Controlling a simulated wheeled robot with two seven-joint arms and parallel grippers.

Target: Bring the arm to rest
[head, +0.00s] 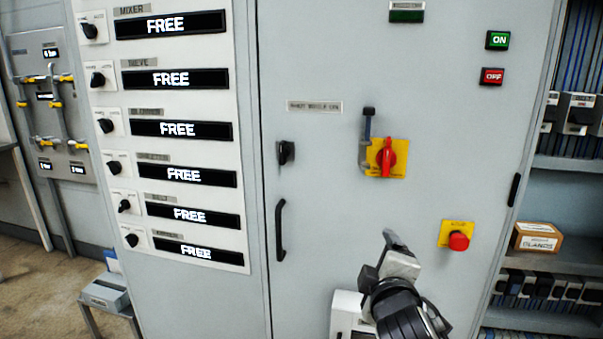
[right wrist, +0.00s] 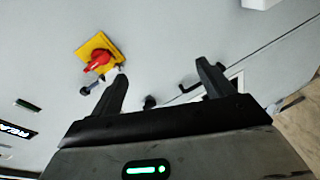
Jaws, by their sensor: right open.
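My right gripper (head: 392,250) is raised in front of the lower part of the grey cabinet door (head: 330,190), below the red rotary handle (head: 388,157) on its yellow plate. In the right wrist view its two dark fingers (right wrist: 161,78) stand wide apart with nothing between them. The red handle (right wrist: 97,60) shows there beyond the left fingertip, apart from it. In the head view the handle points upright, with a grey bracket-like piece (head: 366,140) beside it on the left. My left gripper is not in view.
A red emergency button (head: 459,241) sits on a yellow plate to the right of my gripper. A black door handle (head: 280,230) is to the left. A panel of several FREE displays (head: 177,130) is further left. Shelves with a cardboard box (head: 538,242) stand at right.

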